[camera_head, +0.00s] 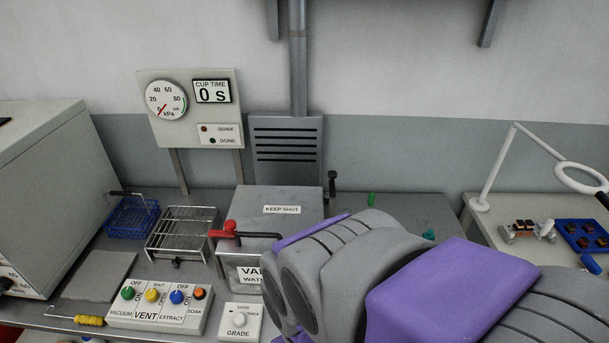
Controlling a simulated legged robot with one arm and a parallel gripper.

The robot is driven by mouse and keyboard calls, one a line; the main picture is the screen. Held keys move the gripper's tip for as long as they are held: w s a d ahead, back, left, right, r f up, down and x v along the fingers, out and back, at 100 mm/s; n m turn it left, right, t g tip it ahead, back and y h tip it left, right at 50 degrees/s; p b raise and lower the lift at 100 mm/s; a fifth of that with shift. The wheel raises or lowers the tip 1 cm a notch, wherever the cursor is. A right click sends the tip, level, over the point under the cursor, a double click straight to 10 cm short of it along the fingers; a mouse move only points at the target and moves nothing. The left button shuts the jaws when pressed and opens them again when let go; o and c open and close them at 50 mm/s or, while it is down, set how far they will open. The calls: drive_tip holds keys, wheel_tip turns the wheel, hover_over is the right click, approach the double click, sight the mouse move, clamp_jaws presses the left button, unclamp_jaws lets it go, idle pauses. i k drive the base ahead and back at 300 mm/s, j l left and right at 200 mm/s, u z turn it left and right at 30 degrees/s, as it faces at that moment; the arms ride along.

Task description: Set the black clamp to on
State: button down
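A black upright lever (332,183), which looks like the black clamp, stands at the right rear of the grey metal box (240,205) marked KEEP SHUT. It has a rounded top, and no on or off mark is readable on it. A second lever with a red handle (225,230) and a dark bar lies across the front of the box. My purple and grey arm fills the lower middle and right. My gripper is not visible, so its opening and its distance from the black lever cannot be told.
A control panel (157,318) with coloured knobs, a GRADE dial (240,333), a wire rack (181,228) and a blue basket (132,218) stand left of my arm. A gauge board (190,140) stands behind. A white lamp (492,170) and a blue tray (580,232) are at right.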

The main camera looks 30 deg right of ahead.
sight(332, 174)
drive_tip(key=i+l+z, duration=0.1)
drive_tip(key=z, duration=0.65)
drive_tip(key=i+l+z, duration=0.1)
drive_tip(key=z, duration=0.25)
drive_tip(key=i+j, duration=0.05)
